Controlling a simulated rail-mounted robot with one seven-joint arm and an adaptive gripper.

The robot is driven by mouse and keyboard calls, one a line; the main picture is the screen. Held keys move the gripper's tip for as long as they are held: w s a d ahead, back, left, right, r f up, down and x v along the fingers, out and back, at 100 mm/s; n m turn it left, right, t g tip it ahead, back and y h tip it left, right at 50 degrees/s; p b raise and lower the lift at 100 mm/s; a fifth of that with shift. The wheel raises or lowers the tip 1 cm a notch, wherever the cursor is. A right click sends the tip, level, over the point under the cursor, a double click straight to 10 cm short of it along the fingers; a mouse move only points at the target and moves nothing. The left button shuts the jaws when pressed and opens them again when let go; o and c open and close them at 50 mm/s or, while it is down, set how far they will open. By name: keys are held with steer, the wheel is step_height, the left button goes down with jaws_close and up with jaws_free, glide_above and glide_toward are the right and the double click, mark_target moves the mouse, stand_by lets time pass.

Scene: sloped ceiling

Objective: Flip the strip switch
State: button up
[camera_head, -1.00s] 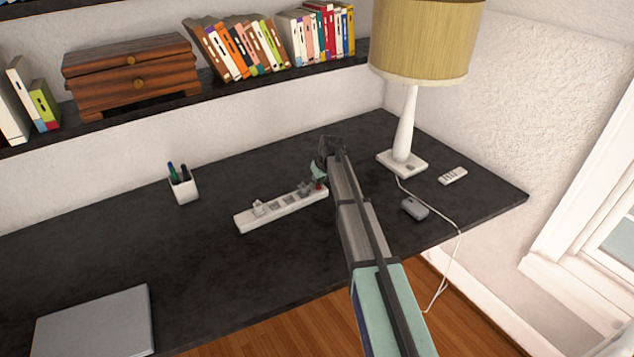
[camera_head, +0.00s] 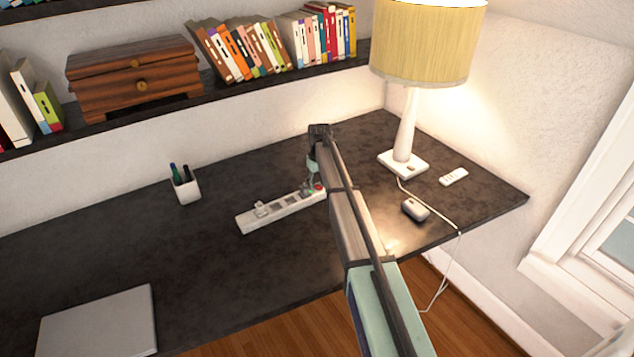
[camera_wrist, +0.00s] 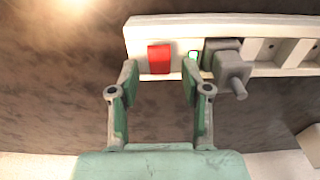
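The white power strip (camera_head: 282,209) lies on the dark desk. Its red switch (camera_head: 319,187) is at the right end in the head view, and the switch also shows in the wrist view (camera_wrist: 159,58). A grey plug (camera_wrist: 224,66) sits in the socket beside the switch. My gripper (camera_wrist: 160,72) is open and empty, its two fingers apart on either side of the switch as seen from the wrist. In the head view, my gripper (camera_head: 313,180) is just above the switch end; whether it touches the strip is unclear. The switch's tilt cannot be told.
A lit lamp (camera_head: 404,125) stands right of my arm, its cord hanging over the desk edge. A pen cup (camera_head: 184,187) and closed laptop (camera_head: 98,324) are left. A shelf (camera_head: 225,85) runs behind.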

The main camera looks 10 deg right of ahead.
mark_target(318, 186)
steer(key=shift+r, duration=0.1)
step_height(318, 186, up, 12)
steer(key=shift+s+d, duration=0.15)
steer(key=shift+s, duration=0.2)
stand_by(0.4)
